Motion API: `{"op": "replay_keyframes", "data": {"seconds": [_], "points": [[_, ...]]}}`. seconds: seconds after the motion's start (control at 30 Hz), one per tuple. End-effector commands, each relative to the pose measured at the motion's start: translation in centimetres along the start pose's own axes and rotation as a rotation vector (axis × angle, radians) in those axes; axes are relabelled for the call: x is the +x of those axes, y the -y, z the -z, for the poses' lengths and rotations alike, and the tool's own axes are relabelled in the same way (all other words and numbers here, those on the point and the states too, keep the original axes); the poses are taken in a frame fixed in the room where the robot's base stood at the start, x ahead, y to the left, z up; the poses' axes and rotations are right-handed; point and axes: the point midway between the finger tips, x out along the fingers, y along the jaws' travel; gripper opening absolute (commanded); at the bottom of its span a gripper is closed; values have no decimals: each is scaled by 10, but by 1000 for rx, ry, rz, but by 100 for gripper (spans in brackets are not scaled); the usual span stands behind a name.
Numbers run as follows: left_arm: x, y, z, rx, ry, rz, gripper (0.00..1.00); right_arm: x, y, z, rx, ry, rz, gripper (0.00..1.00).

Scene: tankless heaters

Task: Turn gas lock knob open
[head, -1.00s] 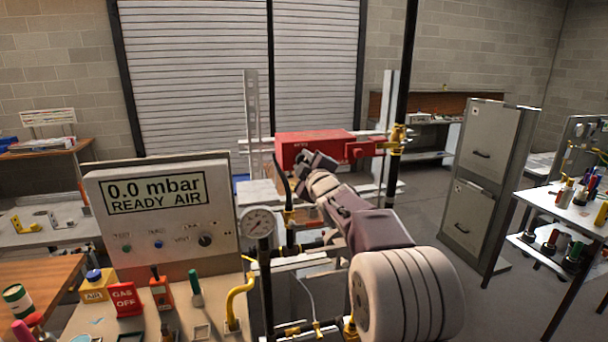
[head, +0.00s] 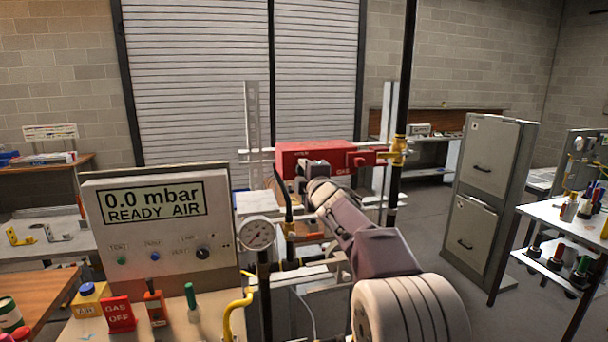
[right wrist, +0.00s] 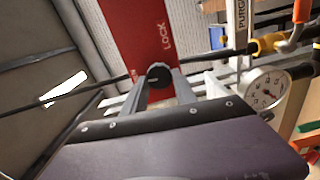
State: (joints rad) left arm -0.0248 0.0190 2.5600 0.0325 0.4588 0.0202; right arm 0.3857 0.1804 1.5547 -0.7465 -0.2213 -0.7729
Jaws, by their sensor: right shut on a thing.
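The red gas lock box (head: 290,158) is mounted at the centre of the head view. It fills the top middle of the right wrist view (right wrist: 140,28), where the word LOCK shows on its face. A round black knob (right wrist: 158,72) sits on that face, near its lower edge. My right gripper (right wrist: 160,82) is shut on this knob, with one finger at each side. In the head view my right gripper (head: 314,168) is at the box's front, and its own wrist hides the knob. My left gripper is not in view.
A control panel (head: 150,260) reading 0.0 mbar READY AIR stands at left. A pressure gauge (head: 257,233) and yellow pipe (head: 236,306) are left of my arm. A black vertical pipe (head: 402,100) runs right of the box. Grey cabinets (head: 486,195) stand further right.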

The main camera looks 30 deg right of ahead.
Motion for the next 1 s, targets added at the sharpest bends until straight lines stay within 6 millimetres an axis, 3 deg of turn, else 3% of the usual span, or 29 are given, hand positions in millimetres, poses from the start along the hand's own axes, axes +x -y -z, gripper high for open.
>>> {"op": "replay_keyframes", "data": {"seconds": [0.3, 0.33, 0.4, 0.77, 1.0], "points": [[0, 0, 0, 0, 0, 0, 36, 0, 0, 0, -1, 0, 0, 0], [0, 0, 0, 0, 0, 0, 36, 0, 0, 0, 0, 0, 0, 36], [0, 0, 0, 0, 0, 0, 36, 0, 0, 0, 0, 0, 0, 55], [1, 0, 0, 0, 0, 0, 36, -4, 0, 0, -1, 0, -2, 55], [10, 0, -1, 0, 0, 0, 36, -49, 1, -1, -1, 2, -2, 55]]}}
